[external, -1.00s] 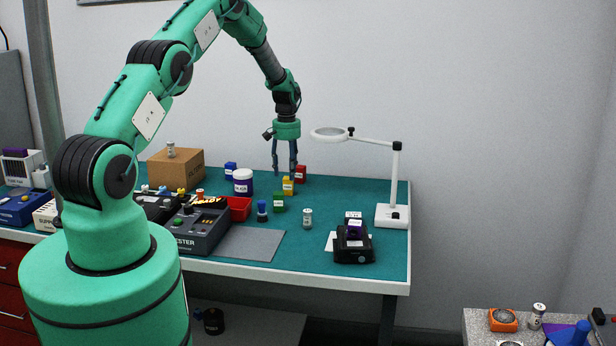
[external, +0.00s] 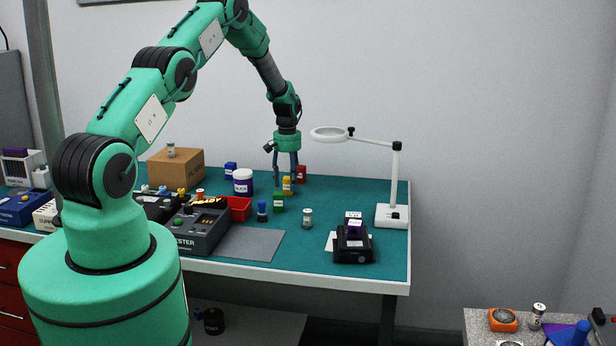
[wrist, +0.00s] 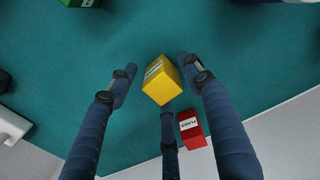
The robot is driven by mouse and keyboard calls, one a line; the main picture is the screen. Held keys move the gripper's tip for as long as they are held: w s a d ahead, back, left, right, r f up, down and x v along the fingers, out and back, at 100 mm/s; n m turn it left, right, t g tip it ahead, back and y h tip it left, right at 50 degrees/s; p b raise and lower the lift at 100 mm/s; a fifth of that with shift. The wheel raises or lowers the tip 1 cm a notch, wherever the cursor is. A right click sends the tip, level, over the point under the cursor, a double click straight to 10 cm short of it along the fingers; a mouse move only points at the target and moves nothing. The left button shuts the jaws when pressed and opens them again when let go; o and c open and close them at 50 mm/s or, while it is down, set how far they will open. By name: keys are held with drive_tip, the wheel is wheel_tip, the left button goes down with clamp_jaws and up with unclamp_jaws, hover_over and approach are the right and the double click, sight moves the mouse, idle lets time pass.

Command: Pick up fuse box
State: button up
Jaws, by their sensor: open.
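A yellow box (external: 287,188) with a white label stands at the back of the green worktop. In the wrist view the yellow box (wrist: 161,82) lies between my fingers; its label is too small to read. A red box (external: 301,173) stands just behind it. In the wrist view the red box (wrist: 194,138) has a label that seems to read FUSES, and it sits outside the finger gap, beside the lower middle finger. My gripper (external: 284,185) points down with its fingers spread around the yellow box. It is open and holds nothing; contact cannot be told.
A purple-banded jar (external: 243,182) and a blue box (external: 231,170) are to the left. A magnifier lamp (external: 392,215) stands to the right. The worktop front right of the boxes is partly clear.

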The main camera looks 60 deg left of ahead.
drive_tip(key=shift+f, duration=0.95)
drive_tip(key=shift+c, duration=0.5)
drive_tip(key=c, duration=1.1)
